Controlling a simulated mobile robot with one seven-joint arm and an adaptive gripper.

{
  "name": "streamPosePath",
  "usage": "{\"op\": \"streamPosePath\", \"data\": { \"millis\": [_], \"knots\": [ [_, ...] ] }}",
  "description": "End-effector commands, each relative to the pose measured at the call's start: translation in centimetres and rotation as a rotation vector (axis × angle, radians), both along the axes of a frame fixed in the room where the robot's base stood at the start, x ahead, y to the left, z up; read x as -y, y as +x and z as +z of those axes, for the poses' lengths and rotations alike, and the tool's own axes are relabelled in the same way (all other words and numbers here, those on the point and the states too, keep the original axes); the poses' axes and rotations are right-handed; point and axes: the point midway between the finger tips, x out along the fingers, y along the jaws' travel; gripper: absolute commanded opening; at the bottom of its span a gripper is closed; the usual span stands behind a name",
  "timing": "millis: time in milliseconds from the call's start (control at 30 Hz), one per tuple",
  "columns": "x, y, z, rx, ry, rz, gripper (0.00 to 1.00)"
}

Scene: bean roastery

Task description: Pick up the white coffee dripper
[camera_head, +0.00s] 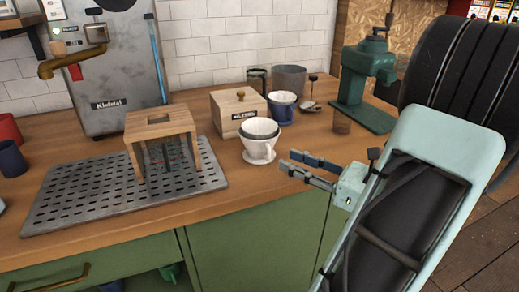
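The white coffee dripper (259,149) stands upright on the wooden counter near the middle of the head view. My gripper (286,162) is to the right of the dripper and a little nearer the counter's front edge. Its two fingers point left toward the dripper, are spread apart, and have nothing between them. The fingertips appear close to the dripper's base but not touching it.
Behind the dripper are a wooden box (229,108) and a blue-and-white cup (282,108). A wooden stand (160,122) sits on a perforated metal tray (70,210) at left. Counter in front of the dripper is clear.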

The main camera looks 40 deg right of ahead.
Motion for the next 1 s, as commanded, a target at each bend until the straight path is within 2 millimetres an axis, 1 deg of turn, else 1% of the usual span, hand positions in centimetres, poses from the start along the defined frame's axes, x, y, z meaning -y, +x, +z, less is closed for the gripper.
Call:
{"op": "streamPosePath", "data": {
  "millis": [167,300,400,600,667,867,1000],
  "knots": [
    [-1.1,2.4,-0.8,0.0,-0.001,0.003,0.28],
    [-1.5,4.0,-0.6,0.0,-0.001,0.002,0.28],
    [-1.7,4.6,-0.6,0.0,0.0,0.0,0.28],
    [-1.7,4.6,-0.5,-0.001,0.0,0.0,0.28],
    [-1.7,4.6,-0.5,-0.001,0.0,0.0,0.22],
    [-1.7,4.6,-0.5,0.0,0.0,0.0,0.0],
    [-1.7,4.6,-0.5,0.0,0.0,0.0,0.0]
  ]
}}
